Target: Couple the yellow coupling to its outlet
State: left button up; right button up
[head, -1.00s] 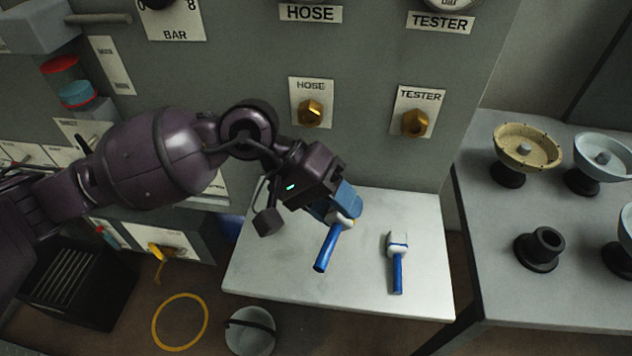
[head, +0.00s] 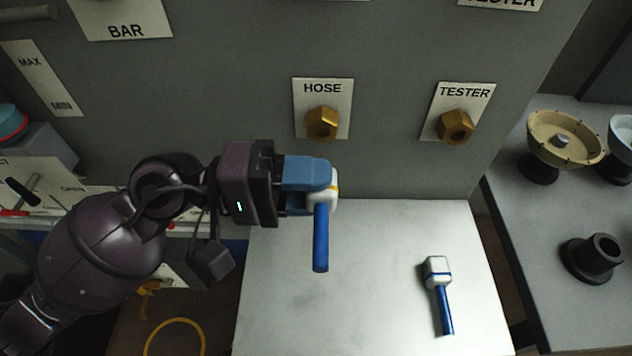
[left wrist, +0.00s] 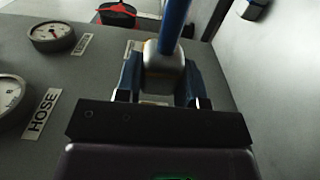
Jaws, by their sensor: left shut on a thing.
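My left gripper (head: 312,187) is shut on the yellow coupling (head: 331,191), a white body with a yellow band and a blue tail pointing down. It is held above the white table, below the brass outlet labelled HOSE (head: 322,123) and apart from it. In the left wrist view the coupling (left wrist: 163,58) sits between the blue fingers, its body partly hidden. The brass outlet labelled TESTER (head: 455,127) is to the right on the same panel. My right gripper is not in view.
A second white coupling with a blue band (head: 437,271) lies on the white table (head: 375,285). The space before both outlets is clear.

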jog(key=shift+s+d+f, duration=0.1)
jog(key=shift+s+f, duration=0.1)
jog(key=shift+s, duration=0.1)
pick_arm(q)
jog(key=w+b, duration=0.1)
jog(key=w, duration=0.4)
jog(key=shift+w, duration=0.4)
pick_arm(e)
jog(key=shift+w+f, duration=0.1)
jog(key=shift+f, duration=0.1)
pick_arm(q)
jog(key=shift+b, duration=0.45)
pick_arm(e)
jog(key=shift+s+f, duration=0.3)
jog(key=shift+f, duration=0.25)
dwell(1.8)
pick_arm(q)
jog(key=shift+w+b, duration=0.3)
jog(key=shift+w, duration=0.3)
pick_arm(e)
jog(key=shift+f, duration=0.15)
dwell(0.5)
